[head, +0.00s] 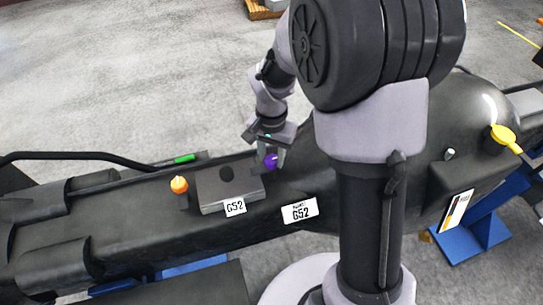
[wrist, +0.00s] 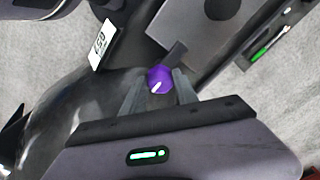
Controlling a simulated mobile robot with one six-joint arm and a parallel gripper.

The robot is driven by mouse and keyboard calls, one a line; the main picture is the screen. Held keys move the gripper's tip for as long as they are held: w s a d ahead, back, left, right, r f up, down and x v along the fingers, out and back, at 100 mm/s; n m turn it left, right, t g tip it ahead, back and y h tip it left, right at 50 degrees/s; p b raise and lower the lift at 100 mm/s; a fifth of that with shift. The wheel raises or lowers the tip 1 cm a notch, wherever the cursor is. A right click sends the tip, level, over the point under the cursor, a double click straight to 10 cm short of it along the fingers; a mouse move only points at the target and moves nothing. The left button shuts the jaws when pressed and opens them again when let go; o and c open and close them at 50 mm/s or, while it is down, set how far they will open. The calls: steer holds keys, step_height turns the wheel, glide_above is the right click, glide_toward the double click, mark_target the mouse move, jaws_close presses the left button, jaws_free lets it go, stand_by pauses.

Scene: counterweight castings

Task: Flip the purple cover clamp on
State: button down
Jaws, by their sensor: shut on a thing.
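The purple cover clamp (head: 271,160) is a small purple knob beside the right end of a grey cover plate (head: 212,190) on the black casting. In the wrist view the purple clamp (wrist: 160,79) shows a white pointer mark and has a dark lever reaching up toward the cover plate (wrist: 192,28). My gripper (head: 271,163) is at the clamp. In the wrist view its two fingers (wrist: 159,88) stand on either side of the purple knob and are shut on it. The fingers hide part of the knob in the head view.
An orange knob (head: 179,184) stands left of the plate, near a green-marked stick (head: 185,159). A yellow handle (head: 503,138) is on the casting at the far right. Blue stands (head: 470,237) support the casting. Grey floor (head: 130,80) lies open behind it.

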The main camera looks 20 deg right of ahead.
mark_target(272, 160)
steer(key=c, duration=0.9)
jaws_free()
steer(key=shift+c, duration=0.2)
step_height(272, 160, up, 18)
steer(key=p, duration=0.3)
steer(key=shift+f, duration=0.25)
